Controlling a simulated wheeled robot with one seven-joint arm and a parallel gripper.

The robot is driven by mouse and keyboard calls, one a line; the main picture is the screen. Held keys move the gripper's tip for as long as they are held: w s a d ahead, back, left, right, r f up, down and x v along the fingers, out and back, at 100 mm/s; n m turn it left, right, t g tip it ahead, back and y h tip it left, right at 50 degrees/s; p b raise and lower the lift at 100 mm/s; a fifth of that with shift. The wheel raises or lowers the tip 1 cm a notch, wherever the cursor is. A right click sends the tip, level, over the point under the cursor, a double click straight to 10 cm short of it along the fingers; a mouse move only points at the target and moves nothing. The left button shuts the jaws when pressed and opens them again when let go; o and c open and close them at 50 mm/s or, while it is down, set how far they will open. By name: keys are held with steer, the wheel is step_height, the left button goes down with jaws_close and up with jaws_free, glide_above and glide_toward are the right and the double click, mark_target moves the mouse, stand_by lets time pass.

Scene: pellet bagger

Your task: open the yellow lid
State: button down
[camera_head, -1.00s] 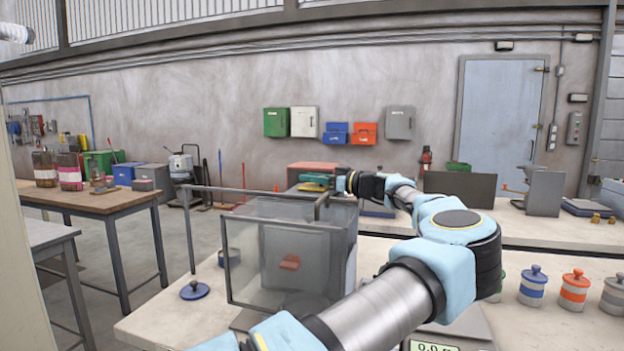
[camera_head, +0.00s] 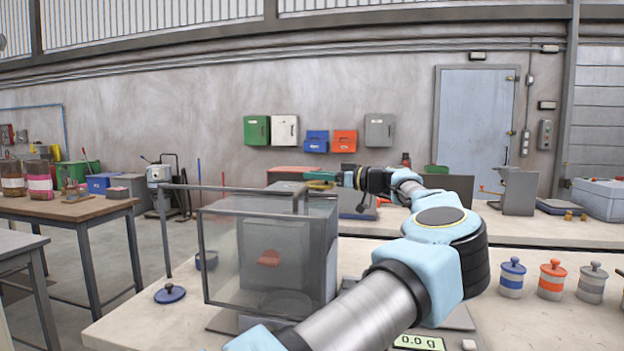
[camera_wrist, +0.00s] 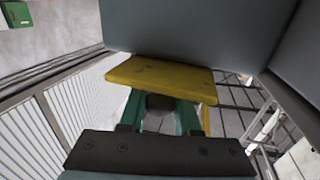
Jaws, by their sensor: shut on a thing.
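The yellow lid (camera_wrist: 160,75) shows in the wrist view as a flat, tilted slab right at my fingertips. My gripper (camera_wrist: 160,105) has two green fingers, one on each side of a small grey part, with their tips meeting the lid's near edge. The gripper is shut on the lid, though the exact contact is partly hidden by the slab. In the head view, my gripper (camera_head: 322,181) reaches out above the back bench, beyond the clear box.
Large grey panels (camera_wrist: 190,25) lie close beyond the lid in the wrist view. In the head view, a clear box (camera_head: 222,260) stands on the front bench, left of my arm. Lidded jars (camera_head: 512,280) stand at the right. A grey door (camera_head: 478,125) is behind.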

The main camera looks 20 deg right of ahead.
steer(key=c, duration=0.6)
jaws_free()
steer(key=b+v, duration=0.3)
steer(key=v, duration=0.7)
steer(key=shift+s+d+r, duration=0.1)
steer(key=shift+s+d, duration=0.15)
steer(key=shift+d, duration=0.05)
